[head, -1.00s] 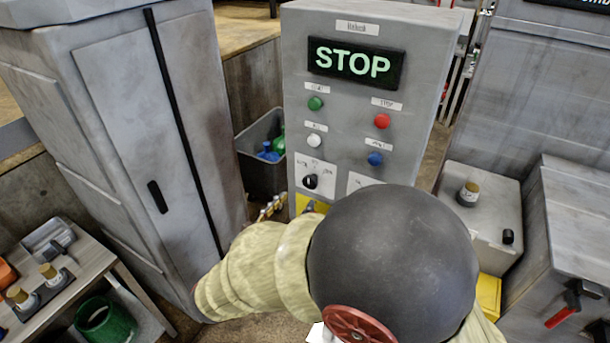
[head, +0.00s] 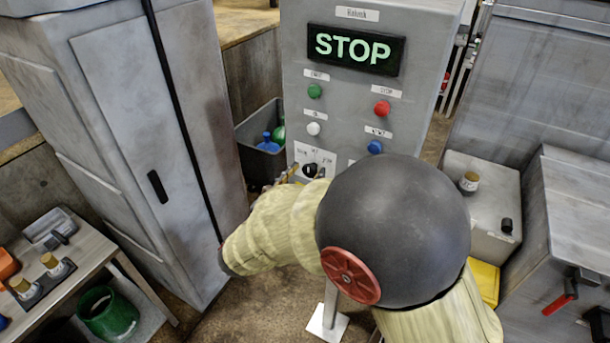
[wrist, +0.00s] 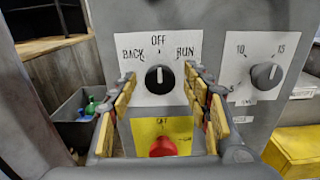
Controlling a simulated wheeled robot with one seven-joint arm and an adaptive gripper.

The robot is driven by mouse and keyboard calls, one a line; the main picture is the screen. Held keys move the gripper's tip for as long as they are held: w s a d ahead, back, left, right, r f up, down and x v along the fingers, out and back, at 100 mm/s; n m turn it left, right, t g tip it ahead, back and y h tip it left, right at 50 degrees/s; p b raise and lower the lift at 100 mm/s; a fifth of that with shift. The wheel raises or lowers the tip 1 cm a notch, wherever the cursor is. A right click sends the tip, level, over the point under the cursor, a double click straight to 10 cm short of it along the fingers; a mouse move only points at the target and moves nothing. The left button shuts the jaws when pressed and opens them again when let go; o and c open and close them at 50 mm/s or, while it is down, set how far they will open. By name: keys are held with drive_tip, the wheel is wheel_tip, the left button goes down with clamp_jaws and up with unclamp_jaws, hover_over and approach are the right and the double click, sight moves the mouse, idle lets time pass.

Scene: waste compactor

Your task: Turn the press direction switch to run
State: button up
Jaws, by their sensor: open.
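The press direction switch (wrist: 160,79) is a black knob on a white plate marked BACK, OFF and RUN in the wrist view. Its white pointer line points up to OFF. In the head view the switch (head: 310,170) sits low on the grey control panel (head: 430,105), partly covered by my gripper. My gripper (wrist: 161,82) is open, with one yellow-padded finger on each side of the knob in the picture. I see gaps between the pads and the knob. I cannot tell whether the fingertips reach around it in depth. My arm hides part of the lower panel.
A grey dial (wrist: 266,76) marked 10 and 15 is right of the switch. A red button (wrist: 163,148) on a yellow plate sits just below it. Above are a lit STOP display (head: 354,49) and several coloured buttons. A tall grey cabinet (head: 130,130) stands left.

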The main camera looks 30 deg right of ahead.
drive_tip(key=shift+c, duration=1)
drive_tip(key=c, duration=0.9)
drive_tip(key=shift+c, duration=0.2)
drive_tip(key=shift+m+b, duration=0.4)
drive_tip(key=m+b, duration=0.1)
drive_tip(key=b, duration=0.1)
drive_tip(key=m+b, duration=0.4)
drive_tip(key=shift+s+f, duration=0.1)
drive_tip(key=shift+f, duration=0.15)
drive_tip(key=m+b, duration=0.2)
drive_tip(key=shift+d+m+b, duration=0.1)
drive_tip(key=shift+m+b, duration=0.2)
drive_tip(key=shift+b, duration=0.1)
drive_tip(key=shift+r+m+b, duration=0.1)
drive_tip(key=shift+m+b, duration=0.7)
drive_tip(key=shift+b, duration=0.2)
